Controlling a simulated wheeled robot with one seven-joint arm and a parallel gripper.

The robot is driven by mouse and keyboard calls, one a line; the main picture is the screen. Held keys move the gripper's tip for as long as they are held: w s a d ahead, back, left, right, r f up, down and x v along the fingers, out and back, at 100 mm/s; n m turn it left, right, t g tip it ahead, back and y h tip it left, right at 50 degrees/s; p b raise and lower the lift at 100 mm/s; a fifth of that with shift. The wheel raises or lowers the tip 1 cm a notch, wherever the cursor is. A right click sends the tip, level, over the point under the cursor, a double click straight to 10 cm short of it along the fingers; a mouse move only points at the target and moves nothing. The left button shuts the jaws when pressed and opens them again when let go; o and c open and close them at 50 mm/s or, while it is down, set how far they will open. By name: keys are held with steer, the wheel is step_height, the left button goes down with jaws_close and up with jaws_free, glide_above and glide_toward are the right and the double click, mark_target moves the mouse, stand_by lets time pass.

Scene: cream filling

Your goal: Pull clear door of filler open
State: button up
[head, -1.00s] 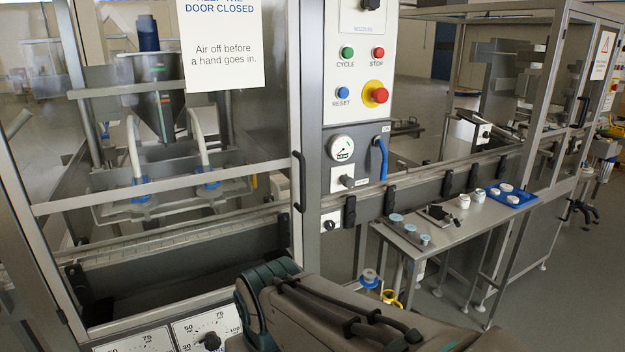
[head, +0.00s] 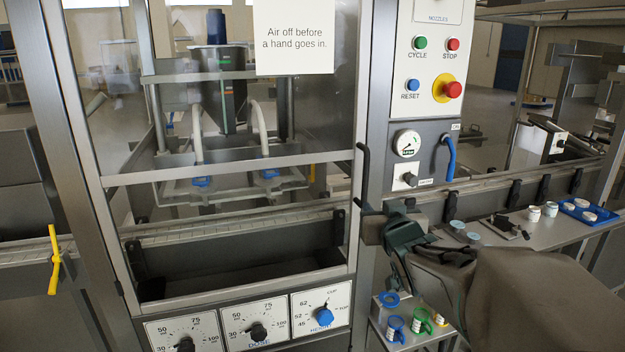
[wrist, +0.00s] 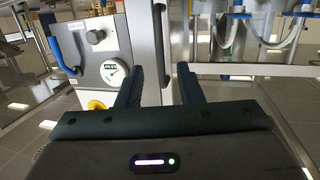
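The filler's clear door (head: 108,70) has a grey metal frame and looks closed across the front of the machine. Its black bar handle (head: 364,165) stands upright on the door's right edge. The handle also shows in the wrist view (wrist: 159,22), upright and between the lines of my two fingers. My gripper (wrist: 159,72) is open, with a dark finger on each side of the handle. In the head view my gripper (head: 368,207) is at the handle's lower end and hides part of it. I cannot tell whether the fingers touch the handle.
A control panel with a red stop button (head: 452,90) and a gauge (head: 407,143) stands right of the door. A blue lever (head: 449,157) sticks out there. Dose dials (head: 258,332) lie below. A bench (head: 552,231) with small jars is at right.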

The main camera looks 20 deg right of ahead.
mark_target(367, 176)
steer(key=shift+t+y, duration=0.3)
steer(key=shift+t, duration=0.6)
steer(key=w+d, duration=0.1)
steer(key=w, duration=0.3)
steer(key=w+d+r+p, duration=0.1)
steer(key=w, duration=0.4)
steer(key=w+d+r+p, duration=0.1)
steer(key=w, duration=0.4)
steer(key=shift+w, duration=0.1)
jaws_close()
